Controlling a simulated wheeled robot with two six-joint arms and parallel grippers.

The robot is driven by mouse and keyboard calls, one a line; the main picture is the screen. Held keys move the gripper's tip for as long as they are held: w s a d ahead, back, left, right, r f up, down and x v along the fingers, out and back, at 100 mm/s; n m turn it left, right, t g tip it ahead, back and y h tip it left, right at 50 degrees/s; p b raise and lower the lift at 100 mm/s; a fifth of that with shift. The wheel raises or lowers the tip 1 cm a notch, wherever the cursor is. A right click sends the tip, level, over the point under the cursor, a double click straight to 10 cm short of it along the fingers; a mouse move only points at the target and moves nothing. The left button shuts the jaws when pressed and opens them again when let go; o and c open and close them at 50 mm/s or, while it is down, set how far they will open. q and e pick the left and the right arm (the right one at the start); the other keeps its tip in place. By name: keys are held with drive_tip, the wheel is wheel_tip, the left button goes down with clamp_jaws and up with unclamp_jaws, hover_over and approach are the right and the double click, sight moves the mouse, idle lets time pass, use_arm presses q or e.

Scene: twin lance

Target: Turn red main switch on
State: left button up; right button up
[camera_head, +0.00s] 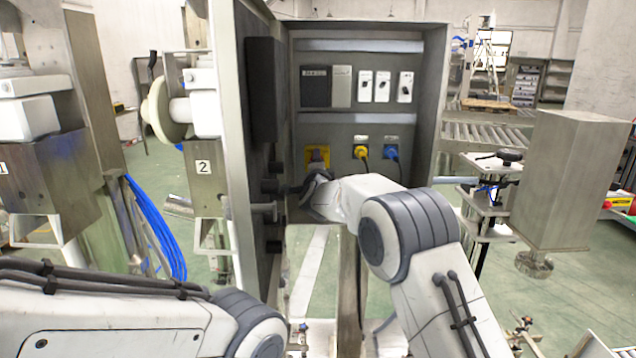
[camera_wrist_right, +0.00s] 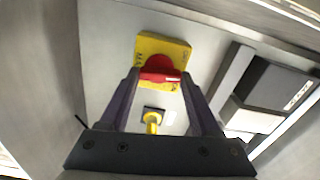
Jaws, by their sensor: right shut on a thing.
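The red main switch (camera_wrist_right: 158,66) is a red rotary knob on a square yellow plate (camera_wrist_right: 147,45), fixed to the grey panel in the cabinet. In the head view, the yellow plate (camera_head: 310,164) shows at the lower left of the panel, and my right arm partly covers it. My right gripper (camera_wrist_right: 160,76) is shut on the red knob, with one finger on each side of it. A white mark shows on the knob, toward the right in the wrist view. My left arm crosses the lower left of the head view; its gripper is not in view.
The cabinet door (camera_head: 233,130) stands open at the left, close beside my right wrist. Yellow (camera_head: 361,152) and blue (camera_head: 391,153) plugs sit right of the switch, with white switches (camera_head: 382,86) above. A metal box (camera_head: 572,180) stands at the right.

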drive_tip(key=shift+f+m+b, duration=0.2)
drive_tip(key=shift+m+b, duration=2)
drive_tip(key=shift+m, duration=0.4)
drive_tip(key=shift+f+m+b, duration=0.15)
drive_tip(key=shift+m+b, duration=2.05)
drive_tip(key=shift+m, duration=0.4)
drive_tip(key=o, duration=1.4)
drive_tip(key=shift+r, duration=0.1)
